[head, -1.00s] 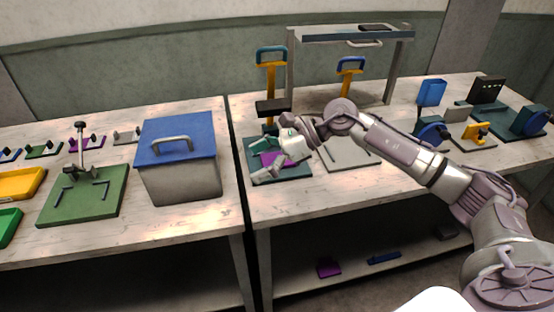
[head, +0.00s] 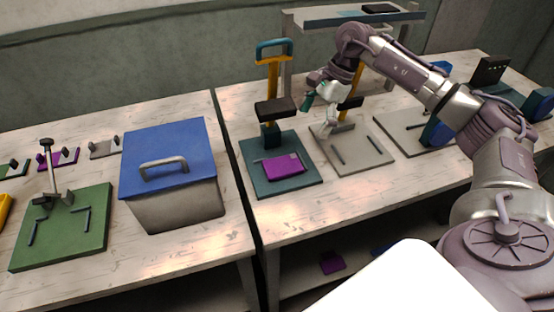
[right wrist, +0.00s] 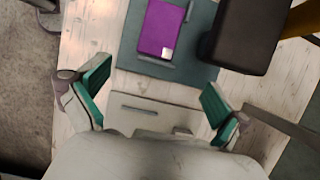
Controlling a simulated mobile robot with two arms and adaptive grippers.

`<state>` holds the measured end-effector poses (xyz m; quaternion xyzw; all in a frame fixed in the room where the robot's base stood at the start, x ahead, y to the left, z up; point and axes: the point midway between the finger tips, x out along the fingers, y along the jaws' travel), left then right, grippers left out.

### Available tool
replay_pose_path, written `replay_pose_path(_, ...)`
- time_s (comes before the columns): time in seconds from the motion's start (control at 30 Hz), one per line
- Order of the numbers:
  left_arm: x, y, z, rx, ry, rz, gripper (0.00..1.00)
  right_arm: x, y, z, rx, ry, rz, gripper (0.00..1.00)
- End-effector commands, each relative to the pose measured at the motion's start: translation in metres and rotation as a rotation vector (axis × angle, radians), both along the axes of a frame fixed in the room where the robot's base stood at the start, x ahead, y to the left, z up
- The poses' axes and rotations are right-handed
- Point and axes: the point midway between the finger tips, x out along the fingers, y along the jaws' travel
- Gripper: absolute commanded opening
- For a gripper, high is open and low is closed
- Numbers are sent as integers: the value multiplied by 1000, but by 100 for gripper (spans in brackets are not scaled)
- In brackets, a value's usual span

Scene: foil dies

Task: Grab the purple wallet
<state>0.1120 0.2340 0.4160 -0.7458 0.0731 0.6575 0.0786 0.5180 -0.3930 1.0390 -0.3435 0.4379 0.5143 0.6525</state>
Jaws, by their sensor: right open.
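The purple wallet (head: 283,167) lies flat on the dark teal base plate (head: 262,186) of a press with a yellow post and teal handle. The wallet also shows in the right wrist view (right wrist: 161,28), with a small pale square at one corner. My right gripper (head: 321,111) is above and to the right of the wallet, near the neighbouring grey press plate. In the right wrist view my right gripper (right wrist: 155,95) is open and empty, its teal finger pads wide apart, with the wallet beyond them. My left gripper is not in view.
The press's black block (head: 275,109) overhangs the plate behind the wallet. A grey bin with a blue lid (head: 168,155) stands to the left, beside a green fixture plate (head: 82,240). A grey plate (head: 362,160) lies to the right. Another purple item (head: 332,262) lies on the lower shelf.

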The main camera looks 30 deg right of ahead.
Motion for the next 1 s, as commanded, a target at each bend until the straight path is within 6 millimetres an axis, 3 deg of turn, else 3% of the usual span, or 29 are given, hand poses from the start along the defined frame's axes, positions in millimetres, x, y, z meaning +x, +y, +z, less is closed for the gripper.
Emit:
replay_pose_path(0.2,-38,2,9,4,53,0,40,2,18,-39,1,6,4,100)
replay_pose_path(0.3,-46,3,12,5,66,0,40,4,23,-53,2,3,2,100)
replay_pose_path(0.47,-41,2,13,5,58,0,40,6,27,-64,2,1,2,100)
replay_pose_path(0.7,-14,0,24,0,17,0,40,8,40,-93,3,4,3,100)
replay_pose_path(1.0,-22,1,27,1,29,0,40,11,47,-115,2,-1,1,100)
